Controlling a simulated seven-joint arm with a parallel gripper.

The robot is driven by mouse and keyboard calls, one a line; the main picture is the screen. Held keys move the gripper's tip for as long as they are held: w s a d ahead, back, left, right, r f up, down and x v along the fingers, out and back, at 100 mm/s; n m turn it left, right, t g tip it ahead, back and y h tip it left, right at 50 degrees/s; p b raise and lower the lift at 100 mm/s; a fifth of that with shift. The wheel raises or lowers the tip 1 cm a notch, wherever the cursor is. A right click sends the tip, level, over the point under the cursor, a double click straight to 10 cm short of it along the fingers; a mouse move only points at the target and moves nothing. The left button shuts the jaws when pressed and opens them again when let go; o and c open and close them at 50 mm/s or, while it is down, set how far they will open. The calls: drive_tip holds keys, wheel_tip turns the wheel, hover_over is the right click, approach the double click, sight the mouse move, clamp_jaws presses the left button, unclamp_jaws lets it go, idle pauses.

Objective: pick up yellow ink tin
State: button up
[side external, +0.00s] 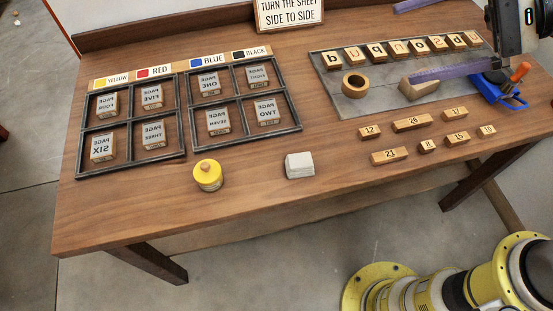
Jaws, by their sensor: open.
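My gripper (499,62) is at the upper right of the side external view, partly cut off by the picture's edge. It is open, hangs near a blue tool with an orange handle, and is far from the tin. Nothing touches the tin.
A grey block (300,165) stands right of the tin. Two dark frames (186,117) hold page blocks behind it. A metal plate (352,104) carries letter blocks, a wooden ring and a ruler. Numbered blocks (389,156) lie at the right. The table around the tin is clear.

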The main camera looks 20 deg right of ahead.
drive_tip(key=w+a+f+m+y, duration=0.2)
drive_tip(key=w+a+f+m, duration=0.15)
drive_tip(key=w+a, duration=0.3)
drive_tip(key=m+g, duration=0.2)
drive_tip(key=m, duration=0.5)
approach(216, 170)
drive_tip(key=x, duration=0.6)
drive_tip(key=shift+w+r, duration=0.1)
drive_tip(key=shift+x, duration=3.05)
drive_tip(key=shift+c, duration=0.3)
